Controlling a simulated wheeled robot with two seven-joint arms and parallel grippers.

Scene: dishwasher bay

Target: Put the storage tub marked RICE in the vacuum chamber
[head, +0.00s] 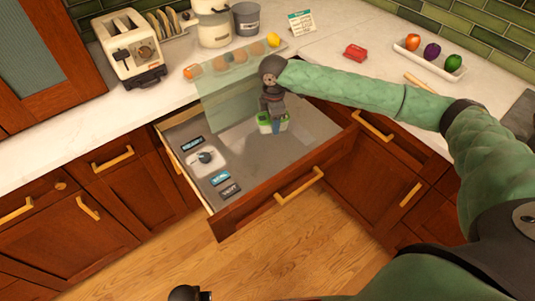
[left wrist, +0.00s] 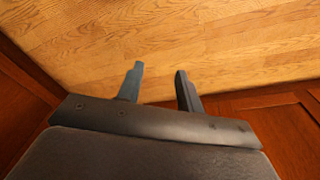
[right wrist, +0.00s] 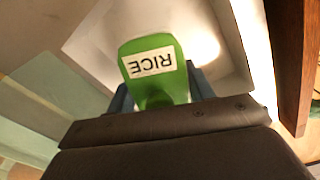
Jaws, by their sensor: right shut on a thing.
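The green storage tub marked RICE (right wrist: 155,85) is held by my right gripper (head: 274,126); its white label reads upside down in the right wrist view. In the head view the tub (head: 263,119) hangs at the back right of the open drawer, over the pale recess that looks like the vacuum chamber (head: 318,122). I cannot tell if the tub touches the floor there. A see-through greenish lid (head: 228,88) stands raised behind the recess. My left gripper (left wrist: 158,82) is open and empty above the wooden floor.
The drawer's left part has a control panel (head: 207,158) and dark labels. The drawer front (head: 275,203) and side walls surround the recess. On the counter behind are a toaster (head: 131,47), a row of eggs, a grey pot (head: 246,18) and a red box (head: 355,52).

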